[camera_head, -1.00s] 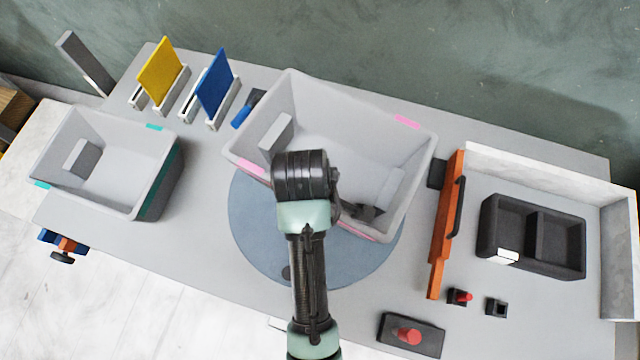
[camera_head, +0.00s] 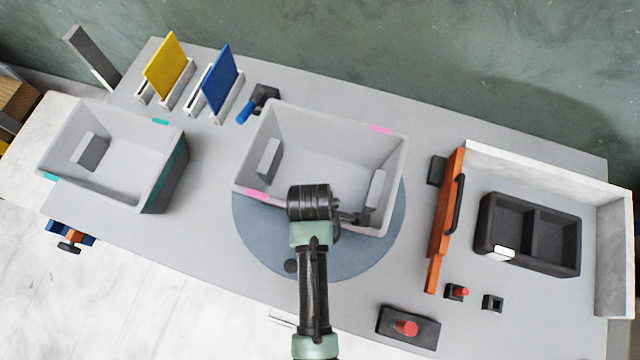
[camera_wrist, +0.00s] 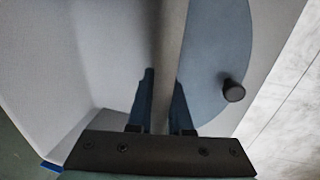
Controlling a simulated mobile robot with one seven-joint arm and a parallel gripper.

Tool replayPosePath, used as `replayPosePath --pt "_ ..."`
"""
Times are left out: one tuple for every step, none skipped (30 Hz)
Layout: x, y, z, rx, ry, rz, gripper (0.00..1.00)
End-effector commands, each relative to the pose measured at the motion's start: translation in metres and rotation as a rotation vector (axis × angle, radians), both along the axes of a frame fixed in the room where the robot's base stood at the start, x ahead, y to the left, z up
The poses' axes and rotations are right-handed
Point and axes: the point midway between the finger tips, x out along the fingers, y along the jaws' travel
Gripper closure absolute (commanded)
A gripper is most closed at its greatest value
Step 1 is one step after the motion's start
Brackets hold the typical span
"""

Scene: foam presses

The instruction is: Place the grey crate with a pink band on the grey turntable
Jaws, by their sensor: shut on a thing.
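The grey crate with pink bands (camera_head: 325,170) is in the middle of the head view, over the back part of the grey-blue turntable (camera_head: 270,240). The crate looks level and empty. I cannot tell whether its base touches the turntable. My gripper (camera_head: 352,215) is at the crate's near wall. In the wrist view its two fingers (camera_wrist: 160,100) stand on either side of the wall (camera_wrist: 168,50), shut on it. The turntable (camera_wrist: 215,60) with its dark knob (camera_wrist: 233,90) shows outside the wall. The arm hides part of the turntable.
A grey crate with teal bands (camera_head: 60,140) stands at the left. Yellow (camera_head: 165,65) and blue (camera_head: 220,78) panels stand in racks behind. An orange gate (camera_head: 443,230) and black divided tray (camera_head: 530,235) are to the right. A red button (camera_head: 405,328) is at front right.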

Motion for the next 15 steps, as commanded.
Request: replayPosePath --pt "0.0006 0.0000 -0.0004 -0.001 -0.002 0.000 1.00" --pt "0.0006 0.0000 -0.0004 -0.001 -0.002 0.000 1.00" --pt "0.0007 0.0000 -0.0003 0.000 -0.002 0.000 1.00" --pt "0.0007 0.0001 -0.0003 0.000 -0.002 0.000 1.00" --pt "0.0007 0.0000 -0.0002 -0.001 -0.002 0.000 1.00" --pt "0.0007 0.0000 -0.0002 -0.001 -0.002 0.000 1.00" --pt "0.0007 0.0001 -0.0004 -0.001 -0.002 0.000 1.00" --pt "0.0007 0.0001 -0.0010 -0.001 -0.002 0.000 1.00" --pt "0.0006 0.0000 -0.0023 0.000 -0.001 0.000 1.00" --pt "0.0006 0.0000 -0.0035 0.000 -0.001 0.000 1.00" --pt "0.0005 0.0001 -0.0037 0.000 -0.001 0.000 0.80" --pt "0.0005 0.0001 -0.0031 0.000 -0.001 0.000 0.73" --pt "0.0005 0.0000 -0.0030 0.000 -0.001 0.000 0.68" --pt "0.0004 0.0001 -0.0030 0.000 -0.001 0.000 0.62" --pt "0.0004 0.0001 -0.0030 0.000 -0.001 0.000 0.55"
